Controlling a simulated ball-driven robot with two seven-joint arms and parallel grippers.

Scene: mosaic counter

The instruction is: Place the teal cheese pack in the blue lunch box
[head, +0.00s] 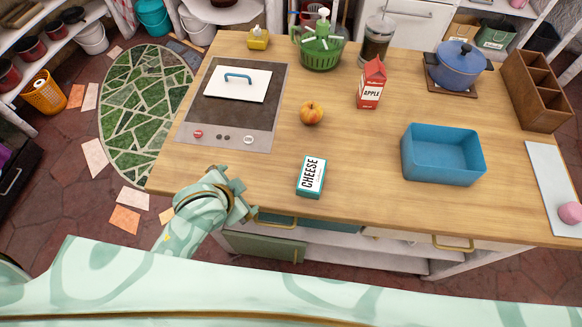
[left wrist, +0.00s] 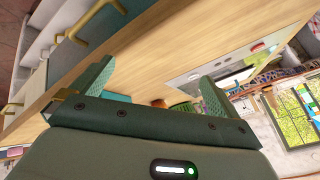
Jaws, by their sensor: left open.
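The teal cheese pack (head: 311,177) lies on the wooden counter near its front edge, with its white "CHEESE" label facing up. The blue lunch box (head: 443,168) stands open and empty on the counter to the right of the pack. My left gripper (head: 243,190) is at the counter's front edge, to the left of the pack and apart from it. It is open and empty; its two green fingers (left wrist: 155,85) show spread in the left wrist view. A teal patch between the fingers there may be the pack. My right gripper is not in view.
A red apple carton (head: 370,84) and a peach-like fruit (head: 311,113) stand behind the pack. A blue pot (head: 458,66) and wooden organizer (head: 535,92) are at the right. Bare counter lies between pack and box.

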